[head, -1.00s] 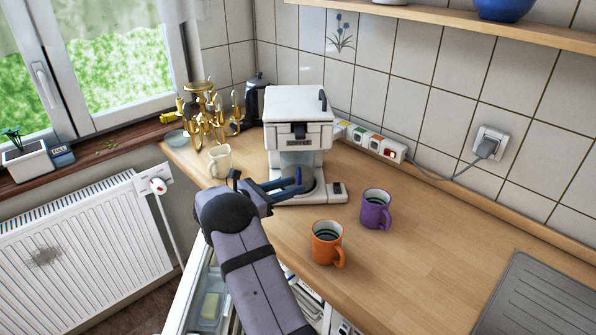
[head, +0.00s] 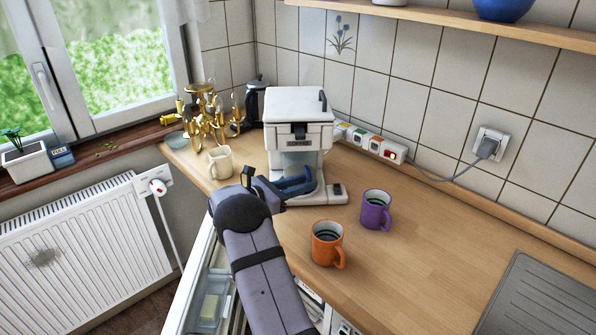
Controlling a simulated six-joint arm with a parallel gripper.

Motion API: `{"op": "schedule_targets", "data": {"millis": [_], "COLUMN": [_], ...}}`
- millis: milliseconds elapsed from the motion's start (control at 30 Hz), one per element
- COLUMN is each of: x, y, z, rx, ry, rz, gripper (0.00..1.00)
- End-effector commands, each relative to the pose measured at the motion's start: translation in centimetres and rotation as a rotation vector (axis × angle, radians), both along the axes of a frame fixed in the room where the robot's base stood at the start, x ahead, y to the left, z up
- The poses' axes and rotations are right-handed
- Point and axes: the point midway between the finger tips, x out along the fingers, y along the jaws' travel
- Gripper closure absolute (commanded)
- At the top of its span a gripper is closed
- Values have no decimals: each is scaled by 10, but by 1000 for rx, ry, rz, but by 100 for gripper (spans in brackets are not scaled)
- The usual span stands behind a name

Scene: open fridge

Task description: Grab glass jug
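The glass jug (head: 298,160) stands inside the white coffee maker (head: 298,108), under its brewing head. Only part of its clear glass shows; its lower part is hidden behind my gripper. My gripper (head: 306,183), with dark blue fingers, is at the front of the coffee maker, level with the lower part of the jug. The fingers overlap in this view, so I cannot tell how wide apart they are or whether they touch the jug.
An orange mug (head: 326,246) and a purple mug (head: 375,212) stand to the right of my arm. A cream mug (head: 219,164) and a gold candelabra (head: 207,118) stand to the left. The counter (head: 430,245) is clear at right.

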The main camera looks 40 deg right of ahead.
Motion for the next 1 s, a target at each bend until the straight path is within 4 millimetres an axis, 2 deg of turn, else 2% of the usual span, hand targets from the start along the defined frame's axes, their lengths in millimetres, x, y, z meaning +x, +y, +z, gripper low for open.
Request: {"op": "schedule_targets", "data": {"millis": [33, 100, 133, 467, 1000], "x": [1, 1, 1, 2, 1], "y": [0, 0, 0, 0, 0], "z": [-2, -2, -2, 4, 26], "rx": [4, 4, 4, -3, -4], "ry": [2, 2, 1, -5, -5], "rz": [5, 5, 5, 5, 1], "gripper": [82, 98, 100, 100, 100]}}
